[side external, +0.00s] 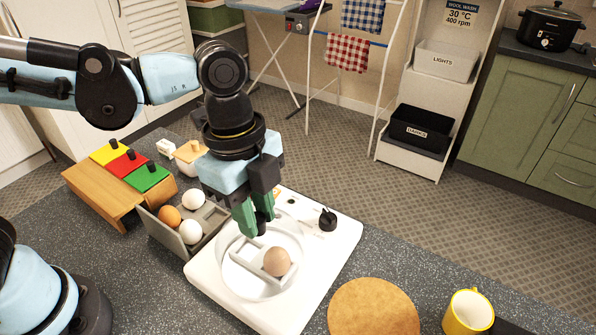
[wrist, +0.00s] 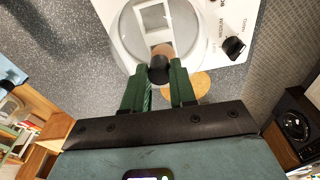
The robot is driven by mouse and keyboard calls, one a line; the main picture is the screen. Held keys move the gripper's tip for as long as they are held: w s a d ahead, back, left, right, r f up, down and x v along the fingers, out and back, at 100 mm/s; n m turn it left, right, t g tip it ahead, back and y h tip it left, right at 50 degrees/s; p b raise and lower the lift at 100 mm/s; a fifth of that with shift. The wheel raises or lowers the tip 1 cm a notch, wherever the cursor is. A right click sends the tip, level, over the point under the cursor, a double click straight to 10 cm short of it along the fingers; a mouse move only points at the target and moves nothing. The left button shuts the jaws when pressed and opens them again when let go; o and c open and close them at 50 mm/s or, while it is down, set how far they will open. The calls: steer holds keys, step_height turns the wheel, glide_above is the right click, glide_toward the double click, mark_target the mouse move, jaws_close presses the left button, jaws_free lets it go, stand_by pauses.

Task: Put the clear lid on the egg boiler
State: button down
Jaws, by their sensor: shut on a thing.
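The white egg boiler (side external: 337,250) stands on the grey worktop, with its black dial at the back right corner; it also shows in the wrist view (wrist: 212,68). A brown egg (side external: 277,262) sits in the pale holder inside its round well. My gripper (side external: 254,224) points down over the boiler; its green fingers are shut on the dark knob of the clear lid (wrist: 158,69). The see-through dome spreads below the fingers over the well and egg. Its rim is faint, so I cannot tell whether it touches the boiler.
A grey egg box (side external: 165,234) with brown and white eggs stands left of the boiler. A wooden stand (side external: 95,198) with yellow, red and green blocks is farther left. A round cork mat (side external: 373,310) and yellow mug (side external: 467,312) are at front right.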

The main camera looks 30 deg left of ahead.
steer(key=shift+f, duration=0.1)
steer(key=shift+c, duration=1.8)
jaws_free()
steer(key=shift+r, duration=4)
steer(key=w+a+f+n+t, duration=0.1)
steer(key=a+f+n+t, duration=0.2)
steer(key=a+n, duration=0.6)
steer(key=w+a+f+n+t+y, duration=0.1)
steer(key=a+f+n+t, duration=0.3)
steer(key=a+n, duration=0.5)
steer(key=shift+w+a+f+n, duration=0.25)
steer(key=shift+a+n, duration=0.15)
steer(key=shift+a, duration=0.5)
